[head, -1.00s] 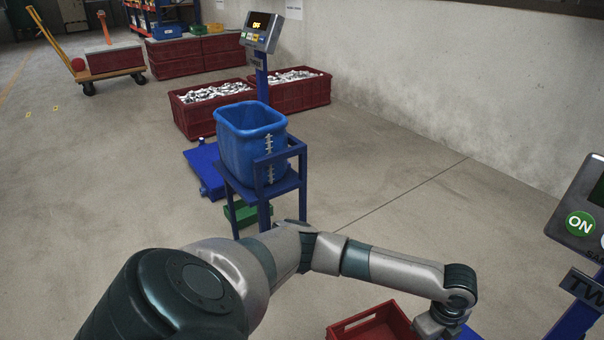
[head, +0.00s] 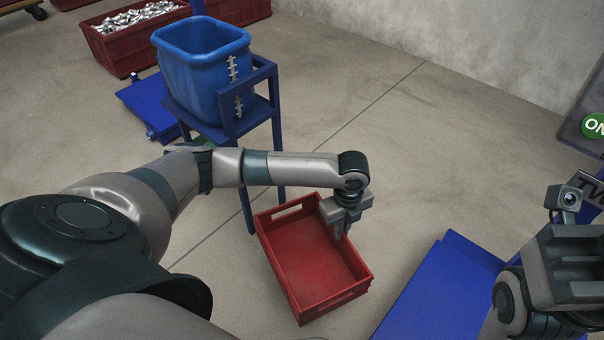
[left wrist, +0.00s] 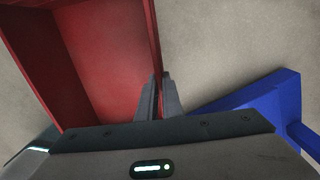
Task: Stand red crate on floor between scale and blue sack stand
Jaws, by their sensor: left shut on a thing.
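The red crate (head: 312,262) is upright and empty in the head view, between the blue sack stand and the scale. My left gripper (head: 346,228) is shut on the crate's far right wall, its fingers over the rim. The left wrist view shows the fingers (left wrist: 158,98) closed on the red wall (left wrist: 112,45). I cannot tell whether the crate's underside touches the floor. The blue sack stand (head: 277,130) is up and left of the crate, holding a blue sack (head: 195,75). The scale's blue platform (head: 445,285) is at lower right. My right gripper (head: 575,265) is partly cut off; its fingers are unclear.
The scale's display (head: 588,115) rises at the right edge. Another blue platform (head: 140,105) lies behind the stand. A dark red bin of metal castings (head: 125,45) stands at the upper left. Bare concrete floor (head: 375,130) lies beyond the crate, up to the wall.

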